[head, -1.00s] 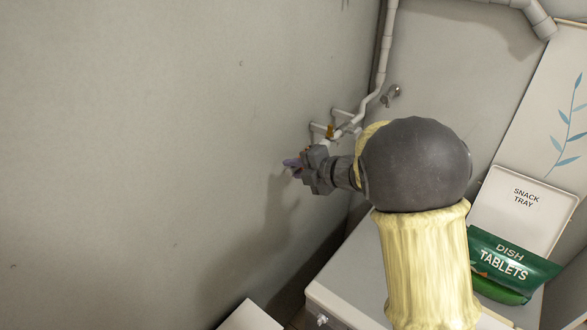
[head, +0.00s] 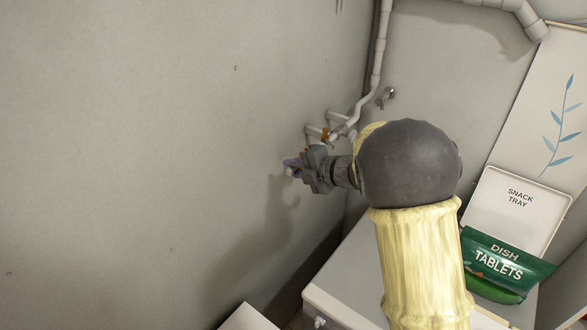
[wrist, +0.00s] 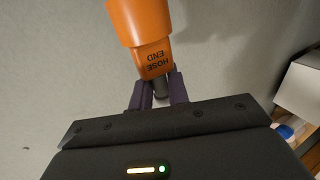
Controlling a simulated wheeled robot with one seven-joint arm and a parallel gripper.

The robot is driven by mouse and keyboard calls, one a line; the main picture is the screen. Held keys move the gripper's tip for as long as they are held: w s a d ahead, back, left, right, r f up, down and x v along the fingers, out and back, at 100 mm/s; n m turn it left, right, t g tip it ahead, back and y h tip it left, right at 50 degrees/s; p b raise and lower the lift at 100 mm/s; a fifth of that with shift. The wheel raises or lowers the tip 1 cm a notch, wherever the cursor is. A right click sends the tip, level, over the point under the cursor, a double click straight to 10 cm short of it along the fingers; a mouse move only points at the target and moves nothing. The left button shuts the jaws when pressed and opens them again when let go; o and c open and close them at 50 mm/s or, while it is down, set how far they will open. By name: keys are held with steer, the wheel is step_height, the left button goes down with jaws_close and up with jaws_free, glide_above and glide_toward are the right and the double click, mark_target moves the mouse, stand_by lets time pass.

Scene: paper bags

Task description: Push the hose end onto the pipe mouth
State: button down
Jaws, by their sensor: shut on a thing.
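The orange hose end (wrist: 150,45), marked HOSE END, fills the top middle of the wrist view. My gripper (wrist: 158,92) has its purple fingers on either side of its narrower lower part, where a dark round piece also shows. My gripper is shut on it. In the head view my gripper (head: 293,165) is close to the left wall, and the hose end cannot be made out clearly there. White pipes (head: 352,122) with a small orange part run down the corner just beyond it. I cannot make out the pipe mouth in either view.
A metal tap (head: 385,97) sticks out of the back wall. At right a snack tray (head: 518,212) stands behind a green dish tablets bag (head: 503,267) on a pale surface. The left wall is bare.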

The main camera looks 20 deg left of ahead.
steer(key=shift+w+d, duration=0.2)
steer(key=shift+w, duration=0.15)
steer(key=c, duration=1.3)
jaws_free()
steer(key=v, duration=0.5)
steer(key=b+v, duration=0.2)
steer(key=v, duration=1.5)
steer(key=shift+s+d+b, duration=0.15)
steer(key=shift+b, duration=0.25)
